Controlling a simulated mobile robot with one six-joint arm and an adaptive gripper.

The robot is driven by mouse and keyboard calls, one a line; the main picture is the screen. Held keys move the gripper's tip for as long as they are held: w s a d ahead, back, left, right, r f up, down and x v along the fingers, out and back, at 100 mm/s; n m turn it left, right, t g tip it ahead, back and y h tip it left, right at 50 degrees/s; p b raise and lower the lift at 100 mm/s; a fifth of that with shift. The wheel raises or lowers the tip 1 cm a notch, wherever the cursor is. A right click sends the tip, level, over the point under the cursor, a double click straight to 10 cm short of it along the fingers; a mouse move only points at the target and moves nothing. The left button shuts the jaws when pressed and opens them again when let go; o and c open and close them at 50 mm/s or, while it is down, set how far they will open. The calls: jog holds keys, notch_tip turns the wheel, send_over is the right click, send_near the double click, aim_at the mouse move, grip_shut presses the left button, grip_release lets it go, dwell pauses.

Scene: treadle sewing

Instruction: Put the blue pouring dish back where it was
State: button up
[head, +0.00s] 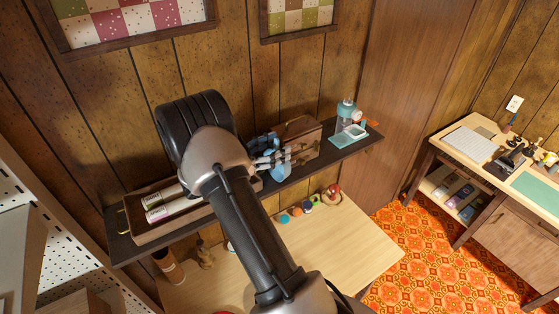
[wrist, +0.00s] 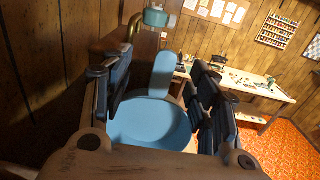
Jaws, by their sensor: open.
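The blue pouring dish (wrist: 150,122) is round and pale blue with a flat upright tongue, and fills the space between my fingers in the wrist view. In the head view, part of the blue dish (head: 281,173) shows at the dark wall shelf (head: 222,205), in front of the brown case (head: 299,132). My gripper (wrist: 163,92) is open, with a finger on either side of the dish. I cannot tell whether the fingers touch it. In the head view my gripper (head: 285,160) is over the shelf, and my arm hides part of the shelf.
A wooden tray (head: 140,232) with pale rolls lies at the shelf's left. A teal dispenser (head: 346,111) and a teal mat (head: 340,142) stand at its right end. Below, a light table (head: 350,245) holds several small coloured items. A desk (head: 480,165) stands at right.

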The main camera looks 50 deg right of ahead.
jog(key=shift+s+f, duration=0.15)
jog(key=shift+f, duration=0.05)
grip_shut()
dwell(0.3)
